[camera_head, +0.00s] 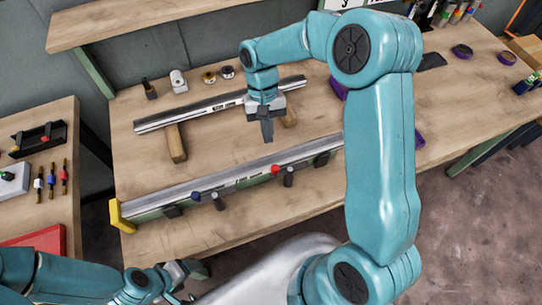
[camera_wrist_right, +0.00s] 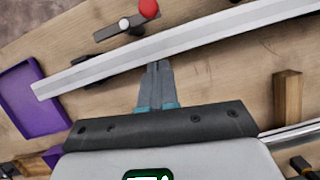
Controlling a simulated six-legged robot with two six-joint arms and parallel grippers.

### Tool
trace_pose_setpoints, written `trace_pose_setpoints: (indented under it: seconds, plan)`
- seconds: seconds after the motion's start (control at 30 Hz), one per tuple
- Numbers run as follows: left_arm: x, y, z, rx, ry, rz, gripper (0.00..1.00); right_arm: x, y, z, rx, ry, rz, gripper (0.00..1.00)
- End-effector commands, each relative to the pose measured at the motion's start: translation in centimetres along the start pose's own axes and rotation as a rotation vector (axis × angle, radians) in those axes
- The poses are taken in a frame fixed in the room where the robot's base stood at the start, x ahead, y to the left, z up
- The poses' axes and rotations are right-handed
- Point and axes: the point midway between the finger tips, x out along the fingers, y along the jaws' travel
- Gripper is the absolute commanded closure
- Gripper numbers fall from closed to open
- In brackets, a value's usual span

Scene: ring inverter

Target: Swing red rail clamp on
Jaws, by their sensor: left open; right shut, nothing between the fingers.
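The red clamp knob (camera_head: 276,169) sits along the front side of the near silver rail (camera_head: 235,171), with a dark post (camera_head: 288,177) beside it. In the right wrist view the red knob (camera_wrist_right: 148,8) is at the top, close to a dark bar with a grey post (camera_wrist_right: 124,24) beside the rail (camera_wrist_right: 180,42). My right gripper (camera_head: 267,138) is shut and empty, pointing down just behind the near rail. In the wrist view its fingertips (camera_wrist_right: 158,66) are apart from the red knob, across the rail. My left gripper (camera_head: 190,283) is open at the bottom left, away from the rail.
A blue knob (camera_head: 196,197) and another dark post (camera_head: 218,201) are further left on the near rail. A yellow end piece (camera_head: 122,215) caps its left end. A second rail (camera_head: 200,108) lies behind on wooden blocks (camera_head: 176,143). My right arm hides the near rail's right end. A purple tray (camera_wrist_right: 32,92) shows in the wrist view.

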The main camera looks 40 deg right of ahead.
Motion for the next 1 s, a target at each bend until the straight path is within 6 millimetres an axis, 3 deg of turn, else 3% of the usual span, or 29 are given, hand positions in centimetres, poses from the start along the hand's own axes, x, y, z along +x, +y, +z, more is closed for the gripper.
trace_pose_setpoints:
  seconds: [0.03,0.1,0.2,0.4,1.0]
  plan:
    - [1.7,-0.6,0.0,0.0,0.0,0.0,0.28,1.9,0.0,-0.3,0.0,0.0,0.0,1.0]
    - [2.2,-0.8,0.0,0.0,0.0,0.0,0.28,2.6,0.0,0.0,0.0,0.0,0.0,1.0]
    - [2.4,-0.8,-0.1,0.001,0.0,0.0,0.28,2.8,0.0,1.8,-0.001,0.001,0.0,1.0]
    - [2.7,-1.0,-0.1,0.0,0.0,0.0,0.28,3.3,0.0,3.4,0.0,0.001,0.0,1.0]
    - [2.8,-1.0,-0.1,0.0,0.0,0.0,0.28,3.4,-0.1,3.7,-0.03,0.0,0.011,1.0]
